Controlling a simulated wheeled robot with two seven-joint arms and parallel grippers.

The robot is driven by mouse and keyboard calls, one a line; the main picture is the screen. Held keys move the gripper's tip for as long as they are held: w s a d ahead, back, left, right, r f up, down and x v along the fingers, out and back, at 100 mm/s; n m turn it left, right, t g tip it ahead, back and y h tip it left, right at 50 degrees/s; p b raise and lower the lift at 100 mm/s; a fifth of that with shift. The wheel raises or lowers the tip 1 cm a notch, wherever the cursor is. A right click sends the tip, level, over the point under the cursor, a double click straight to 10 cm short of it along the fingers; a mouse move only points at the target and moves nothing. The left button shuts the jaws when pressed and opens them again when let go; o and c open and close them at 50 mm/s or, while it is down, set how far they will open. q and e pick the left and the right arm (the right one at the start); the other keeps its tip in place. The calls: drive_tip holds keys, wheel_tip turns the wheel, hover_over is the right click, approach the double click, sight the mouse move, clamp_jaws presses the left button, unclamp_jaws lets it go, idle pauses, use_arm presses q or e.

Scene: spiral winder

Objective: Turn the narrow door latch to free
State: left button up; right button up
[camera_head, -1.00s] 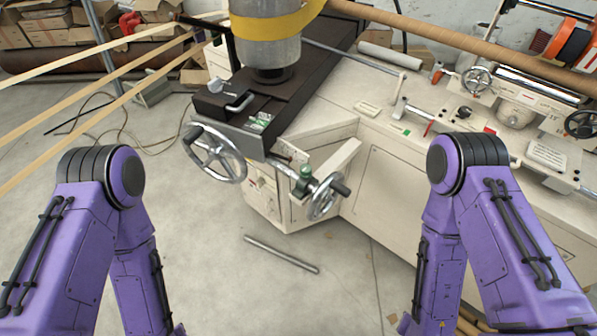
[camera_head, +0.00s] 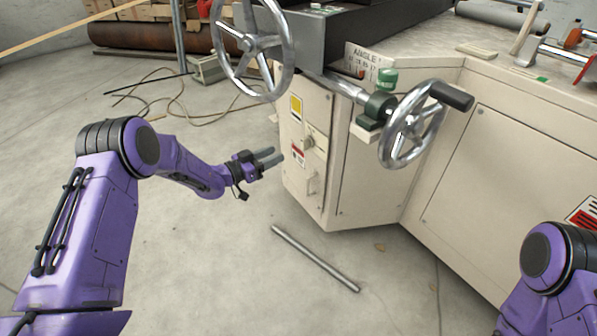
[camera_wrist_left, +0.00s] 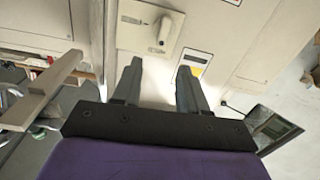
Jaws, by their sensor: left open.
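The narrow door (camera_head: 318,108) is the cream front panel of the machine's corner cabinet, and it looks closed. Its latch (camera_head: 308,142) is a small cream knob on a plate, between a yellow label and a red label. My left gripper (camera_head: 277,156) is open and empty, to the left of the door and slightly below the latch, its fingers pointing towards the door. In the left wrist view the latch (camera_wrist_left: 168,32) shows ahead of the two spread fingers, apart from them; its plate lettering is too blurred to read surely. My right gripper is out of view.
A large handwheel (camera_head: 252,45) overhangs the door's upper left. A smaller handwheel (camera_head: 412,130) juts out at the right. A metal rod (camera_head: 315,258) lies on the floor before the cabinet. Cables (camera_head: 180,105) lie behind my left arm.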

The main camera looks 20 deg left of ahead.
sight(302, 140)
use_arm(q)
drive_tip(key=shift+m+h, duration=0.4)
drive_tip(key=shift+m, duration=0.3)
drive_tip(key=b+x, duration=0.2)
drive_tip(key=x, duration=0.3)
drive_tip(key=b+x, duration=0.1)
drive_tip(key=x, duration=0.4)
drive_tip(key=shift+w+a+f+b, duration=0.15)
drive_tip(key=shift+w+a+b, duration=0.05)
drive_tip(key=shift+a+b, duration=0.15)
drive_tip(key=shift+w+d, duration=0.3)
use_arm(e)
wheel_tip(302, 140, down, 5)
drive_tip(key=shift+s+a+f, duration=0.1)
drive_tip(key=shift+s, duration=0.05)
use_arm(q)
clamp_jaws()
